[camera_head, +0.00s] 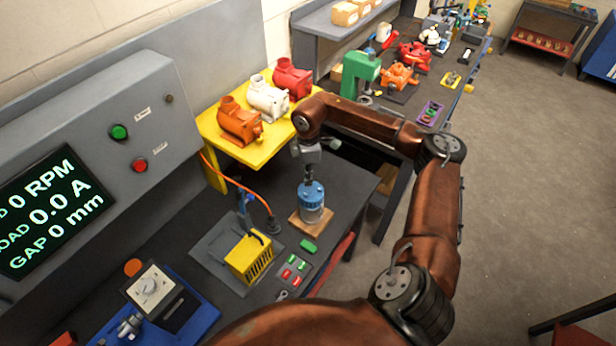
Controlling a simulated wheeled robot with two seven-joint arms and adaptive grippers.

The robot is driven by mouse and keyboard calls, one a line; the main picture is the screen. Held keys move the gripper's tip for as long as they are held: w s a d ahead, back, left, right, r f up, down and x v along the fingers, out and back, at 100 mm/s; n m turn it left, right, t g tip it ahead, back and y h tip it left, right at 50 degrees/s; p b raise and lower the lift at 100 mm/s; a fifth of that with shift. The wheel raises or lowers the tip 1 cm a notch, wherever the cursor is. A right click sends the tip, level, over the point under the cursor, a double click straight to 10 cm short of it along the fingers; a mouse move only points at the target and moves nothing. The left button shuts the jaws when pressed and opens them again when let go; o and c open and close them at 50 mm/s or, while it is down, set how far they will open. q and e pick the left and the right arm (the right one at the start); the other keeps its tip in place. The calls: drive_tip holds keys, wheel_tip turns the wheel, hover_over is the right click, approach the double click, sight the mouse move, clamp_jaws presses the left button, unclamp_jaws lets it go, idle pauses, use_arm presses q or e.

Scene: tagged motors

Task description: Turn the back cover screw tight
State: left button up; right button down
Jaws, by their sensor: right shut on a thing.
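My right gripper (309,178) reaches down from the right arm right above the motor. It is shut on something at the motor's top. The back cover screw is too small or hidden by the fingers to make out. My left gripper does not show.
A yellow slotted box (249,257) sits on a grey plate left of the motor. A tray of green and red pieces (293,271) lies in front. A yellow shelf (243,151) with several motors stands behind. A control panel (107,150) fills the left.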

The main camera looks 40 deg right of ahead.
drive_tip(key=shift+w+r, duration=0.25)
drive_tip(key=shift+r, duration=0.05)
idle(0.4)
drive_tip(key=c, duration=2)
unclamp_jaws()
drive_tip(key=shift+s+f, duration=0.1)
drive_tip(key=shift+f, duration=0.05)
drive_tip(key=shift+o, duration=0.2)
drive_tip(key=shift+s, duration=0.1)
wheel_tip(320, 180, up, 12)
drive_tip(key=shift+f, duration=0.1)
